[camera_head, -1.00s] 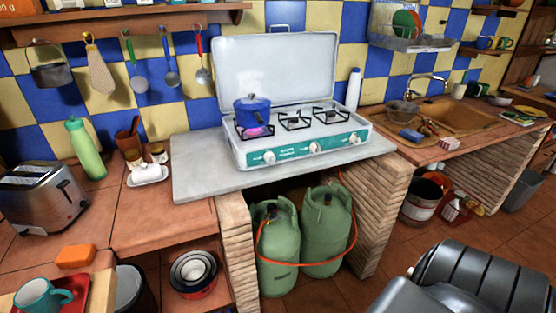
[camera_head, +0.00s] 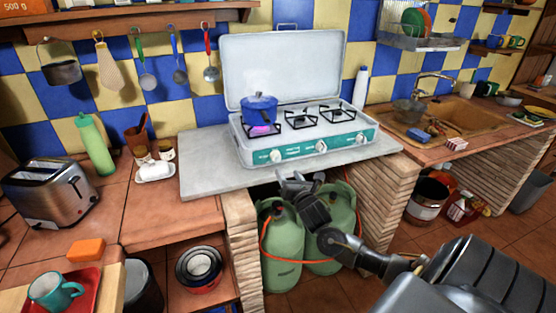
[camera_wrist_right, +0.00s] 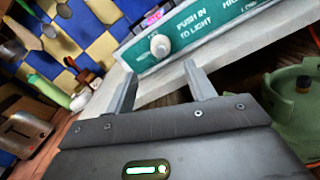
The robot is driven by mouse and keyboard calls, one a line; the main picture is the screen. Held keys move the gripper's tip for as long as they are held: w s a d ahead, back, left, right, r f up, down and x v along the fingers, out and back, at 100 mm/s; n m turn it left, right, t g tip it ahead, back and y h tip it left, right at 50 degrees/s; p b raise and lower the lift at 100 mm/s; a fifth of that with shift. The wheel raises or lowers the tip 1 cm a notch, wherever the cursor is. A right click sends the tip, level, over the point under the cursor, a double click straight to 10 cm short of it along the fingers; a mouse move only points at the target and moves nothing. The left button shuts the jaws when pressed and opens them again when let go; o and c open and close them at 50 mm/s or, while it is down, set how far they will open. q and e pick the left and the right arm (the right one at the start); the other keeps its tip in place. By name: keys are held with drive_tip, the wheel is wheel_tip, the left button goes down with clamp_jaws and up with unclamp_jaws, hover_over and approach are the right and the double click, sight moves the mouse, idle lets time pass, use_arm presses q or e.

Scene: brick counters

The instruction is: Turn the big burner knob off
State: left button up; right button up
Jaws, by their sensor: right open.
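A white camping stove with a teal front panel (camera_head: 300,151) stands on the grey slab with its lid up. Its front has three white knobs: a left knob (camera_head: 276,156), a middle knob (camera_head: 321,146) and a right knob (camera_head: 360,138). A purple-pink flame (camera_head: 262,129) glows under the blue pot on the left burner. My right gripper (camera_head: 292,176) is open and empty, in front of and below the panel. In the right wrist view, one white knob (camera_wrist_right: 160,45) shows ahead of the open fingers, apart from them. My left gripper is out of view.
The blue pot (camera_head: 259,107) sits on the left burner. The grey slab's front edge (camera_head: 215,189) runs close to my right gripper. Green gas bottles (camera_head: 283,250) with an orange hose stand below. A toaster (camera_head: 52,193) is at the left, a sink (camera_head: 455,115) at the right.

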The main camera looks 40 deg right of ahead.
sight(279, 160)
drive_tip(key=p+x, duration=0.1)
drive_tip(key=x, duration=0.9)
drive_tip(key=shift+w+d+f, duration=0.1)
drive_tip(key=shift+w+d, duration=0.1)
drive_tip(key=shift+w, duration=0.15)
drive_tip(key=c, duration=1)
